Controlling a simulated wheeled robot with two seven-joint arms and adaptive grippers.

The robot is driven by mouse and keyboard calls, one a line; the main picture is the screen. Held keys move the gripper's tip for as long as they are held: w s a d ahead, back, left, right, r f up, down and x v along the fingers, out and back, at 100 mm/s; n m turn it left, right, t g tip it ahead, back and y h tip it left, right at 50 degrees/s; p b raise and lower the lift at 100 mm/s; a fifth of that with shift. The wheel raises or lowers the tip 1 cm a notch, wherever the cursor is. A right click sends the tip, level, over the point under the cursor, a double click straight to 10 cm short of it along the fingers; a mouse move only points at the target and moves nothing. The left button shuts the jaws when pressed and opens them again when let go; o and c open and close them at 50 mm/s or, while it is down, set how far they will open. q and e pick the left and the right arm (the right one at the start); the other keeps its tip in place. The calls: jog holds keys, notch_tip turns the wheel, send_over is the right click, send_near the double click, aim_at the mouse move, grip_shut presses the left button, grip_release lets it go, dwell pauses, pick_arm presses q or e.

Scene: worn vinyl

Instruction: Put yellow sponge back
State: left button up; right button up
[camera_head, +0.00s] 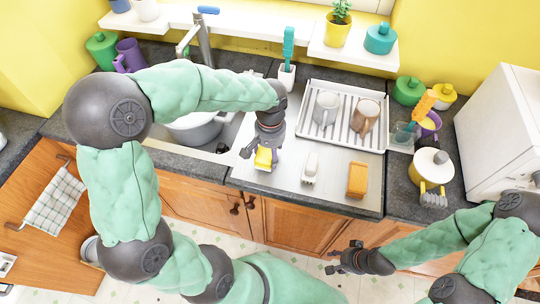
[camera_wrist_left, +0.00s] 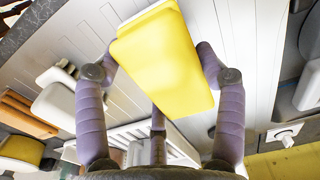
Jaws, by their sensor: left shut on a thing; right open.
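The yellow sponge (camera_head: 263,158) is held in my left gripper (camera_head: 262,149), above the left part of the metal drainboard (camera_head: 285,172) beside the sink. In the left wrist view the sponge (camera_wrist_left: 165,60) fills the middle, clasped between the purple-grey fingers of the gripper (camera_wrist_left: 160,75). Whether its underside touches the drainboard is hard to tell. My right gripper (camera_head: 345,260) is open and empty, low in front of the cabinets and away from the counter items.
A white brush (camera_head: 310,167) and an orange sponge (camera_head: 357,180) lie right of the held sponge. Behind them stands a white dish rack (camera_head: 308,131) with two mugs. A pot (camera_head: 200,128) sits in the sink at left. Bare drainboard lies between these items.

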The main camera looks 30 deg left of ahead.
aim_at(270, 150)
pick_arm(q)
jog(key=shift+f, duration=0.85)
jog(key=shift+f+b, duration=0.15)
jog(key=shift+b, duration=0.15)
jog(key=o, duration=1)
notch_tip(270, 150, up, 12)
jog(key=p, duration=0.4)
jog(key=shift+r, duration=0.2)
